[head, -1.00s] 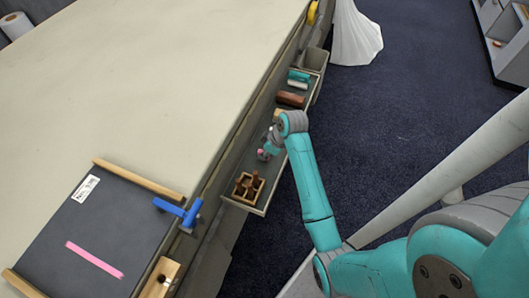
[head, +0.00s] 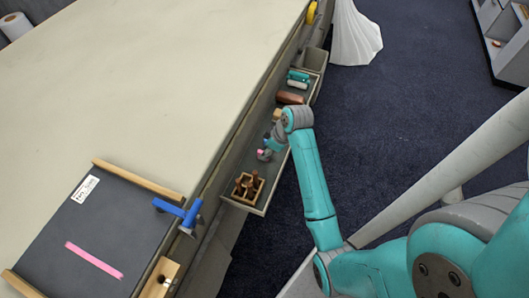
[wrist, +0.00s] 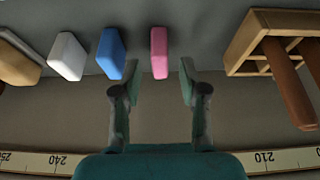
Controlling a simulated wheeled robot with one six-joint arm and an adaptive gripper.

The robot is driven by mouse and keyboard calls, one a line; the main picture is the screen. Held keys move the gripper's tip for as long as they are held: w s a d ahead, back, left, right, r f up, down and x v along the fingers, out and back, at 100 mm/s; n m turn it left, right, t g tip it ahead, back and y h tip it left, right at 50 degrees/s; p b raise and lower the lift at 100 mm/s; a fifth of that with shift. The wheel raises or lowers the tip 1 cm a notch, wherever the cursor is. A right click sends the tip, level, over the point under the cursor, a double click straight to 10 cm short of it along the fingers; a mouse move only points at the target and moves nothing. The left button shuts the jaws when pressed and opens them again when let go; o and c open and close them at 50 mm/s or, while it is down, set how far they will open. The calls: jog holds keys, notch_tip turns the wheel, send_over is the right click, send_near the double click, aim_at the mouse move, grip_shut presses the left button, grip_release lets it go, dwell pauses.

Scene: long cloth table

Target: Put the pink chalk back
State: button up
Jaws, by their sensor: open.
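The pink chalk (wrist: 159,52) stands in the tray in the wrist view, beside the blue chalk (wrist: 111,54) and the white chalk (wrist: 67,56). My gripper (wrist: 160,80) is open, one finger to the left of the pink chalk and one to the right. Gaps show on both sides, so the fingers do not grip it. In the head view the pink chalk (head: 262,153) shows small beside my gripper (head: 271,146), in the long tray (head: 240,205) along the table's side.
A wooden holder (head: 248,189) with brown handles stands at the tray's near end; it is on the right in the wrist view (wrist: 262,42). Brown and teal rolls (head: 290,98) lie farther along the tray. A dark board (head: 60,235) with a pink strip and a blue clamp (head: 180,211) are on the table.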

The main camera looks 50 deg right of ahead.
jog(key=v, duration=0.9)
jog(key=shift+r, duration=0.1)
dwell(0.3)
